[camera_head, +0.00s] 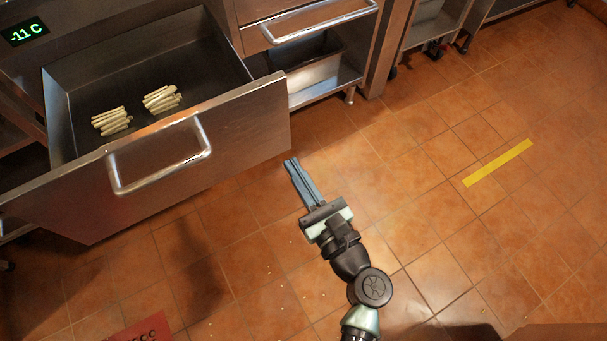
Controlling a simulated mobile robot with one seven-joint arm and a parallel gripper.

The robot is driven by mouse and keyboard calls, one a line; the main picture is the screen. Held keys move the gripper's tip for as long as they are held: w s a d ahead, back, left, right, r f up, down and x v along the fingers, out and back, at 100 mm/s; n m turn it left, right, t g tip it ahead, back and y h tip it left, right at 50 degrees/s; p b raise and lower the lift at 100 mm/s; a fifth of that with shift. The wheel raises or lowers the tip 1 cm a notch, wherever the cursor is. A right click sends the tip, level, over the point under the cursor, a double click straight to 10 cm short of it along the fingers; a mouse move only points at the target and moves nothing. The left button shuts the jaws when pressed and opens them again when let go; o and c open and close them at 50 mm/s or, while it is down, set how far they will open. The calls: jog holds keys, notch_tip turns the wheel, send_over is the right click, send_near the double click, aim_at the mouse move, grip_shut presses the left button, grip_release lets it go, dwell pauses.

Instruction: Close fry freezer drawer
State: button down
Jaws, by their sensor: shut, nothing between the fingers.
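The fry freezer drawer (240,136) is a steel drawer standing pulled out at the left, with its inside showing. Two bundles of pale fries (112,121) lie on its floor. A bar handle (163,185) is on its front panel. My gripper (293,162) is shut and empty. In the picture it is just right of the drawer front's right end, over the floor. I cannot tell its exact height or whether it is apart from the panel in depth.
A display (25,33) on the freezer reads -11 C. Right of the drawer is a closed drawer with a bar handle (318,22) above an open shelf. The tiled floor (420,230) is clear at right, with a yellow strip (498,163). A red mat (142,331) shows at the bottom.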

aim_at(264, 120)
jog(key=b+x, duration=0.1)
jog(key=x, duration=0.9)
jog(key=shift+r, duration=0.1)
jog(key=shift+a, duration=0.1)
